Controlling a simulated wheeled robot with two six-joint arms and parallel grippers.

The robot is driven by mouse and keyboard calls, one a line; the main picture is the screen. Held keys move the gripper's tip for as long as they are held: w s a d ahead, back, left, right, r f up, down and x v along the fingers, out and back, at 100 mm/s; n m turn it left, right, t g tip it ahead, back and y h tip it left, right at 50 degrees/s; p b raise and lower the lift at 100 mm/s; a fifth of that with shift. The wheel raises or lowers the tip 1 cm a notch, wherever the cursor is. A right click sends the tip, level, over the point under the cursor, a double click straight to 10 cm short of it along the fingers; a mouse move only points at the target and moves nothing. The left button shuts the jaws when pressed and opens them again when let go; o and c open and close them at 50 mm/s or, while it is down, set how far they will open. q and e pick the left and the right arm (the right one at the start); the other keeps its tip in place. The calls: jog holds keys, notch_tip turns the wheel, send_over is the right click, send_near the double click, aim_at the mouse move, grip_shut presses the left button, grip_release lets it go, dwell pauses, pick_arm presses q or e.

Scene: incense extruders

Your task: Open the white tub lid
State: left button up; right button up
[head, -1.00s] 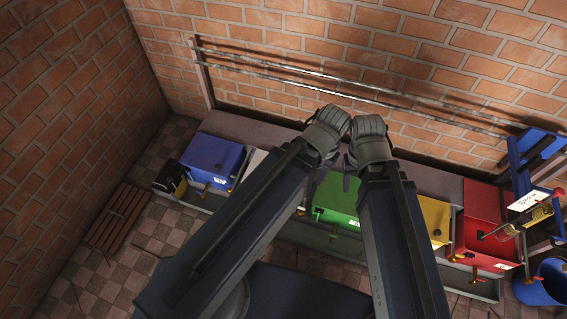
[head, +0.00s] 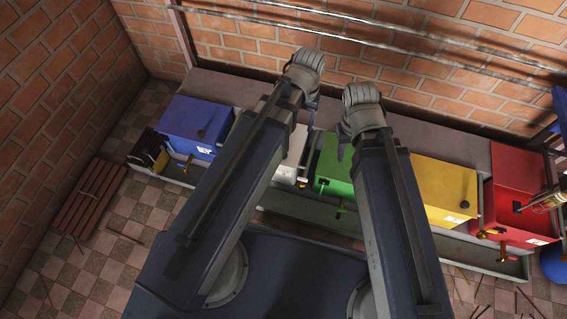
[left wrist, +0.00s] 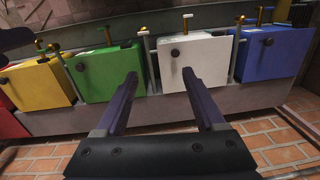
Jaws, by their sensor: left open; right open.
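The white tub (head: 292,152) stands in a row of coloured tubs along the brick wall, partly hidden behind my left arm in the head view. In the left wrist view the white tub (left wrist: 205,72) shows its lid with a dark round knob (left wrist: 174,53) near one edge. My left gripper (left wrist: 160,76) is open and empty, its fingers pointing toward the white tub and still apart from it. In the head view my left gripper (head: 311,108) is above the row. My right gripper (head: 343,142) is open and empty, above the green tub.
The blue tub (head: 196,124) stands left of the white one, the green tub (head: 333,168) right of it. The yellow tub (head: 443,190) and red tub (head: 520,182) are further right. Metal rails (head: 350,45) run along the wall. A wooden slatted rack (head: 90,197) lies on the floor at left.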

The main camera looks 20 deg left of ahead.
pick_arm(q)
jog(key=w+a+f+n+b, duration=0.1)
jog(key=w+a+f+b, duration=0.1)
jog(key=f+b, duration=0.5)
jog(key=w+a+f+n+b, duration=0.1)
jog(key=w+a+f+b, duration=0.1)
jog(key=f+b, duration=0.5)
jog(key=w+a+f+n+b, duration=0.1)
jog(key=w+a+f+b, duration=0.1)
jog(key=f+b, duration=0.6)
jog(key=shift+w+a+f+h, duration=0.15)
jog(key=shift+w+f, duration=0.15)
jog(key=shift+f, duration=0.45)
jog(key=shift+w+a+f+h, duration=0.15)
jog(key=shift+w+f, duration=0.1)
jog(key=shift+f, duration=0.5)
notch_tip(320, 180, down, 8)
jog(key=b, duration=0.8)
jog(key=shift+r, duration=0.1)
grip_shut()
